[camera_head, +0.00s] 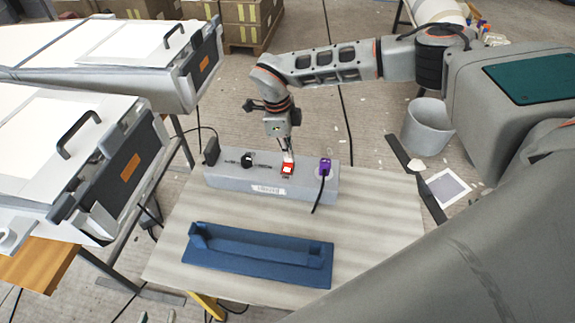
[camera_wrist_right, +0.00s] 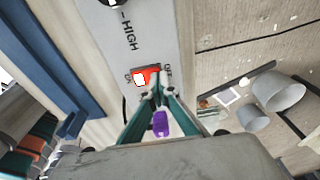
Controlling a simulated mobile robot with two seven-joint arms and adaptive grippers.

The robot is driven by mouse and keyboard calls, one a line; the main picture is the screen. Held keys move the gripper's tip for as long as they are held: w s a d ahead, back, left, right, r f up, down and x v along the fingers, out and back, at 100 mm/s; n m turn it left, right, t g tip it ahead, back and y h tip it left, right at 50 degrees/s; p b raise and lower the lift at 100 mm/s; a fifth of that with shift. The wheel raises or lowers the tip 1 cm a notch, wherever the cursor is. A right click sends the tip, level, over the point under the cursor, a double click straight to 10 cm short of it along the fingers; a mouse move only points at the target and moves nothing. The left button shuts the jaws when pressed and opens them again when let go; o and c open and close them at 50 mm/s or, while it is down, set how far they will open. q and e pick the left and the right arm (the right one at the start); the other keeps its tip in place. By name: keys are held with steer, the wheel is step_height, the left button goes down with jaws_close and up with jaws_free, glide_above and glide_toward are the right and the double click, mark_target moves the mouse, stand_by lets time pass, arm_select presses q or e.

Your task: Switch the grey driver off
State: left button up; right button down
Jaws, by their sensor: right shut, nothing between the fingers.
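The grey driver (camera_head: 225,182) is a long box on the table, with a black knob (camera_head: 246,160) and a red switch (camera_head: 287,169). In the right wrist view the switch (camera_wrist_right: 146,77) sits between the ON and OFF marks, with a white patch on its ON side and red towards OFF. My right gripper (camera_head: 288,156) is shut and empty, pointing down at the switch. Its green fingertips (camera_wrist_right: 155,88) are right beside the switch; I cannot tell whether they touch. What look like my left gripper's fingertips (camera_head: 157,317) show apart at the bottom edge.
A purple plug (camera_head: 325,166) with a black cable stands at the driver's right end, and a black plug (camera_head: 211,150) at its left end. A blue mould (camera_head: 260,256) lies in front on the table (camera_head: 375,225). A grey bucket (camera_head: 426,127) stands beyond on the floor.

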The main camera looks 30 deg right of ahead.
steer(key=shift+f, duration=0.15)
step_height(320, 180, up, 6)
steer(key=p, duration=0.5)
steer(key=shift+f, duration=0.1)
steer(key=shift+r+p, duration=0.5)
steer(key=shift+r, duration=0.15)
steer(key=shift+s, duration=0.1)
